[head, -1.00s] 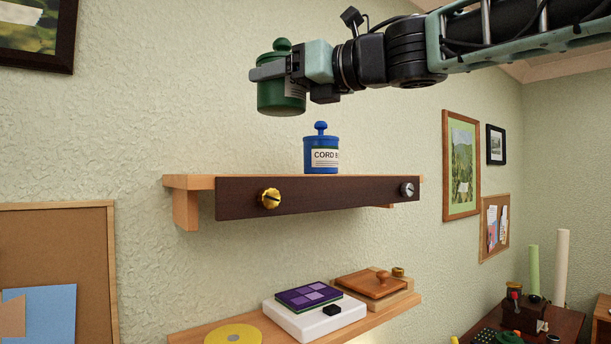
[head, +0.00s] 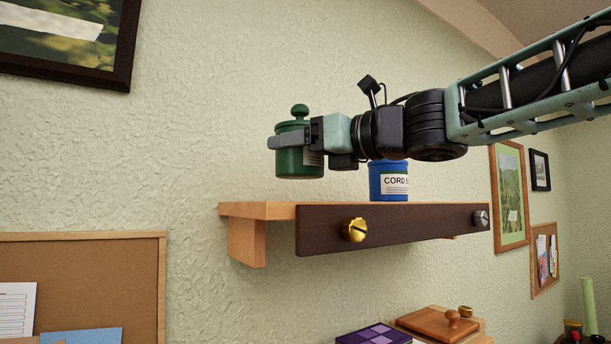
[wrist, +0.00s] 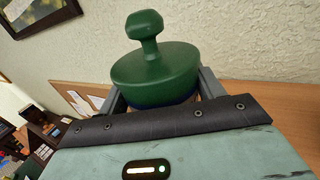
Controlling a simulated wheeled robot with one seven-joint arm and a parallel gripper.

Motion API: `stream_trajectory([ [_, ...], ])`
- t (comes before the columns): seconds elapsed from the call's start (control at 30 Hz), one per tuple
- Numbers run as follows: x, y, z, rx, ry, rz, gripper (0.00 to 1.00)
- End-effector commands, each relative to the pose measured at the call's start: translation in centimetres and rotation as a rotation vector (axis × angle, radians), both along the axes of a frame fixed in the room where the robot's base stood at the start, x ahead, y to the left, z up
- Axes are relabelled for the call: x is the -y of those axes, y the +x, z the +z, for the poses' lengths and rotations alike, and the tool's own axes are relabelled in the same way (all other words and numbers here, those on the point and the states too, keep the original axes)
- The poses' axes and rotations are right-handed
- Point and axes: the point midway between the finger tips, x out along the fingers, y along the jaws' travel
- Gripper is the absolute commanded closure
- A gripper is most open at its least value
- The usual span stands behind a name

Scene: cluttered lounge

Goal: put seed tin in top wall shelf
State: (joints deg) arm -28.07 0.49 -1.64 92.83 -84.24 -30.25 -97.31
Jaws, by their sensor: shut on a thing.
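The green tin (head: 292,158) with a knobbed lid is upright in my gripper (head: 290,142), which is shut on its body. Its label is mostly hidden by the gripper, so I cannot read it. In the wrist view the tin's green lid and knob (wrist: 155,65) show between the fingers. The top wall shelf (head: 258,211) is pale wood with a dark front board (head: 400,230). The tin is held a little above the shelf's left part, apart from it in the head view.
A blue tin (head: 388,183) labelled "CORD" stands on the shelf, right of the green tin and partly behind my arm. A brass knob (head: 355,230) and a silver knob (head: 481,218) stick out from the front board. A lower shelf holds a purple box (head: 373,337) and a wooden stamp block (head: 440,323).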

Motion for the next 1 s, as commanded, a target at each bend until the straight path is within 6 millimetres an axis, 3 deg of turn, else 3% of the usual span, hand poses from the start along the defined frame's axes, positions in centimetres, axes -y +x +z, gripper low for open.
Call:
stream_trajectory([
  [0.3, 0.0, 0.0, -3.6, 0.0, 0.001, 0.0, 0.65],
  [0.67, 0.0, 0.0, -3.9, 0.002, 0.001, -0.001, 0.65],
  [0.7, 0.0, 0.0, -3.9, 0.0, 0.0, -0.001, 0.25],
  [0.73, 0.0, 0.0, -3.9, 0.0, 0.0, -0.001, 0.17],
  [0.77, 0.0, 0.0, -3.9, 0.0, 0.0, -0.001, 0.12],
  [1.0, 0.0, 0.0, -3.9, 0.0, 0.0, -0.001, 0.12],
])
